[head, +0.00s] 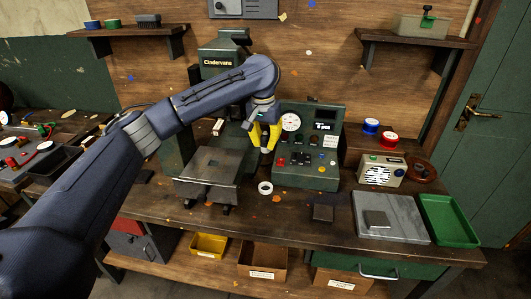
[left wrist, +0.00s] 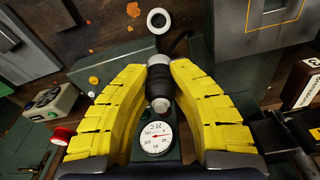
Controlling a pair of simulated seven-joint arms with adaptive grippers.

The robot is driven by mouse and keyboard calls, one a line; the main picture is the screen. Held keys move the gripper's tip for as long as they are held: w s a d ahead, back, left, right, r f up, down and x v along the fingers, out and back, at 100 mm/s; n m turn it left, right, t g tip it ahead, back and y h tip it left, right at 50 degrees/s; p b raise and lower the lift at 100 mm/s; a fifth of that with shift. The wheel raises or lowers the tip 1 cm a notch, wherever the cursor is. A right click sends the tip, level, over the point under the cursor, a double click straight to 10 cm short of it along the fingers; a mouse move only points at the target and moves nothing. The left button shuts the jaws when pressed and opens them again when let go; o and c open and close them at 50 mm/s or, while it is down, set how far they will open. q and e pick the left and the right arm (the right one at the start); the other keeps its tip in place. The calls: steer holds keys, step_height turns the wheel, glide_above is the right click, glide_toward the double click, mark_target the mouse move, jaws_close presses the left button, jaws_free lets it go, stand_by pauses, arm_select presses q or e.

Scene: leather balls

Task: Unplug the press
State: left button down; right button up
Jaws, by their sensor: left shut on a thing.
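The press (head: 222,62), dark green and lettered "Cindervane", stands at the back of the bench, partly hidden by my left arm. Its control box (head: 325,172) with a round gauge (head: 291,123) stands to its right; the gauge also shows in the left wrist view (left wrist: 155,138). My left gripper (head: 264,146), with yellow fingers, points down just in front of the box's left side. In the left wrist view its fingers are shut on a dark cylindrical plug (left wrist: 160,88) with a grey end. I cannot tell whether the plug touches a socket. My right gripper is out of view.
A white ring (head: 265,188) lies on the bench below the gripper. A grey metal plate (head: 206,190) is to its left. A radio (head: 382,171), a flat grey case (head: 366,231) and a green tray (head: 425,213) occupy the right. The front middle of the bench is mostly clear.

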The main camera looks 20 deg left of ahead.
arm_select(q)
steer(key=shift+r, duration=0.8)
step_height(320, 180, down, 7)
stand_by(1.5)
steer(key=shift+f, duration=0.25)
steer(key=shift+f, duration=0.7)
steer(key=shift+f, duration=0.35)
steer(key=shift+f, duration=1.85)
steer(key=shift+f, duration=0.15)
